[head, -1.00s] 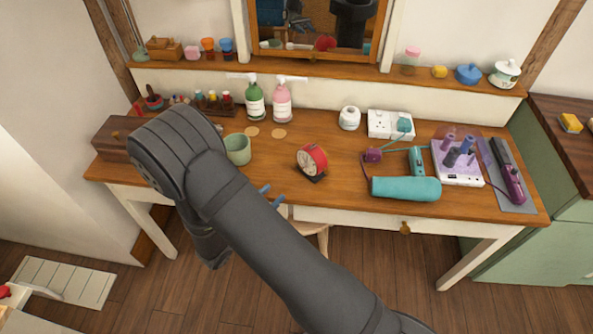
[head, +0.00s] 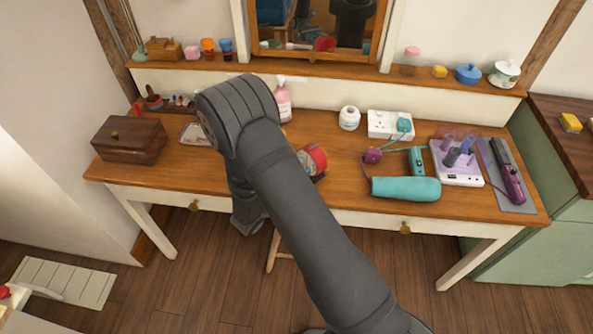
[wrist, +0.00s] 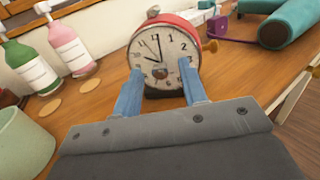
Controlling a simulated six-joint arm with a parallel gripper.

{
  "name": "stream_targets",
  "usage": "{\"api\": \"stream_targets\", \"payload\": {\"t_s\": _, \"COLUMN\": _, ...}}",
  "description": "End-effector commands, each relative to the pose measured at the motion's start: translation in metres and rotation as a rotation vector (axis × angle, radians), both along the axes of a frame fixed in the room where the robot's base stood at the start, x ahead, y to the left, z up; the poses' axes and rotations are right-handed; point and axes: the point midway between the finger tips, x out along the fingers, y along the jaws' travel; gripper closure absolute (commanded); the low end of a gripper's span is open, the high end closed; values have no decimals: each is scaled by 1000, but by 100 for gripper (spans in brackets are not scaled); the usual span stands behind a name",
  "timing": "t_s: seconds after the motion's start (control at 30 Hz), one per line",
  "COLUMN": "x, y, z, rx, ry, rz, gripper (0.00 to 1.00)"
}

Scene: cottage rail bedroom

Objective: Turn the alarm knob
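A red alarm clock with a cream dial (wrist: 160,50) stands on the wooden dressing table, straight ahead in the wrist view. A small brass knob (wrist: 211,46) sticks out at its right side, and a small grey piece sits on top. My gripper (wrist: 163,82) is open and empty, its blue fingers spread in front of the lower dial. I cannot tell whether the fingertips touch the clock. In the head view the clock (head: 315,158) is partly covered by my arm, and the gripper is hidden behind it.
A pink pump bottle (wrist: 68,43), a green pump bottle (wrist: 30,65) and a green cup (wrist: 22,145) stand left of the clock. A teal hair dryer (head: 405,188) lies to the right. A wooden box (head: 130,140) stands at the table's left end.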

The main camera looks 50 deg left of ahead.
Motion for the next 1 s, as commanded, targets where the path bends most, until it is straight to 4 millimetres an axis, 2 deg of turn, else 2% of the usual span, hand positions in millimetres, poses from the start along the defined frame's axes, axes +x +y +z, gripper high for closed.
{"api": "stream_targets", "payload": {"t_s": 0.07, "x": 0, "y": 0, "z": 0, "rx": 0, "ry": 0, "rz": 0, "gripper": 61}}
{"api": "stream_targets", "payload": {"t_s": 0.27, "x": 0, "y": 0, "z": 0, "rx": 0, "ry": 0, "rz": 0, "gripper": 98}}
{"api": "stream_targets", "payload": {"t_s": 0.3, "x": 0, "y": 0, "z": 0, "rx": 0, "ry": 0, "rz": 0, "gripper": 100}}
{"api": "stream_targets", "payload": {"t_s": 0.67, "x": -1, "y": 0, "z": -1, "rx": 61, "ry": 3, "rz": 0, "gripper": 100}}
{"api": "stream_targets", "payload": {"t_s": 1.0, "x": -1, "y": 0, "z": -2, "rx": 283, "ry": 16, "rz": 0, "gripper": 100}}
